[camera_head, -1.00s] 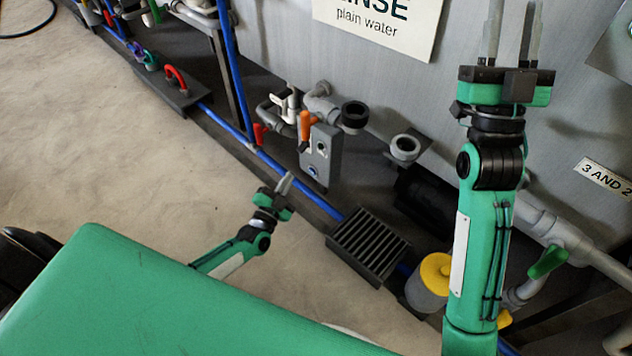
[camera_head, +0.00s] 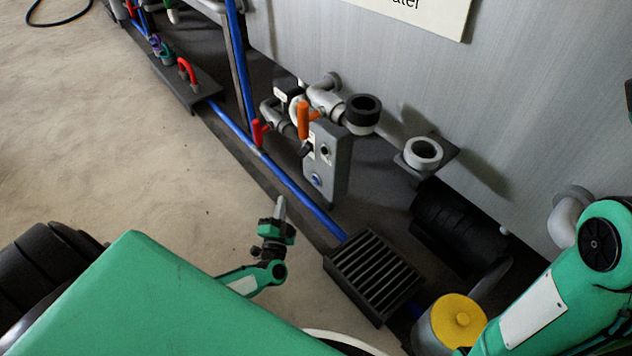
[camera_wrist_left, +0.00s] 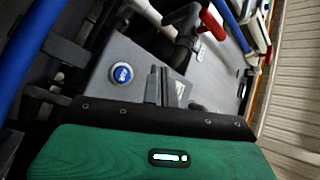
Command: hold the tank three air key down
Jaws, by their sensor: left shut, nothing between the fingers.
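A grey control box (camera_head: 338,160) stands by the large grey tank, with a round blue key (camera_head: 317,180) low on its front. The blue key (camera_wrist_left: 122,74) shows in the left wrist view with small white lettering. I cannot read a tank number on it. My left gripper (camera_head: 281,207) is shut and empty, in front of and below the box in the head view. In the left wrist view the shut fingers (camera_wrist_left: 165,88) are to the right of the key, and the key is unobscured. I cannot tell the gap in depth. My right gripper is out of view.
An orange-handled valve (camera_head: 303,120) rises beside the box. A red handle (camera_head: 258,133) is left of it. A black slatted grate (camera_head: 374,275) and a yellow-topped cylinder (camera_head: 458,316) stand at lower right. A blue pipe (camera_head: 290,185) runs along the floor. Open floor lies left.

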